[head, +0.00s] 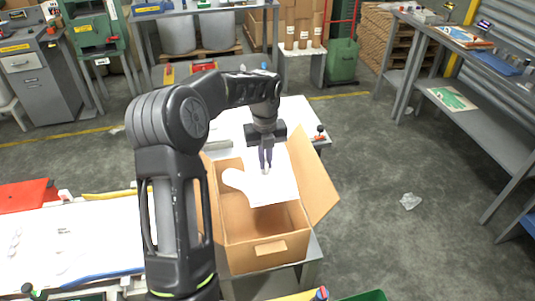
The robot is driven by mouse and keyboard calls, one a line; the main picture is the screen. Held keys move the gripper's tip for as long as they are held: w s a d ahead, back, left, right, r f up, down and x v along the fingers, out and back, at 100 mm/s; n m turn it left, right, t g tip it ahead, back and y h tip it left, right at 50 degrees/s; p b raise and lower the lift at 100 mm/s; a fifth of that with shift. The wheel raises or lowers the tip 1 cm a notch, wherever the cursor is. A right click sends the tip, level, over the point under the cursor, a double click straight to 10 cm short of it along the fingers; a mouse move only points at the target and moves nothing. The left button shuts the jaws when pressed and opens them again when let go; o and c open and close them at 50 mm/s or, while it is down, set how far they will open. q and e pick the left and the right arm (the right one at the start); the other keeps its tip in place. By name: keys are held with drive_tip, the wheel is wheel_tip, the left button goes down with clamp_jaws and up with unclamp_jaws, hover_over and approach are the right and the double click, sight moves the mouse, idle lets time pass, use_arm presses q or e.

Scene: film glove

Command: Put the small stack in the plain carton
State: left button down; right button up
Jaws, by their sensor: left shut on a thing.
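My left gripper (266,168) is shut on the edge of a small stack of flat, white glove-shaped film (273,189). The stack hangs from the fingertips over the open plain carton (238,258). The carton is brown cardboard with its flaps spread outward and a paler patch on its front wall. The stack covers part of the view into the carton, and how far it is above the carton floor is hard to tell. My right gripper is not in view.
A white-topped table (298,112) stands behind the carton. Another white work surface (85,235) with a red sheet (28,195) lies at the left. Grey shelving (465,115) stands at the right. The floor (375,190) between carton and shelving is mostly clear, with a crumpled clear scrap (410,201).

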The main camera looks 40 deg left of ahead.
sight(265, 173)
use_arm(q)
drive_tip(key=shift+f, duration=0.1)
idle(0.3)
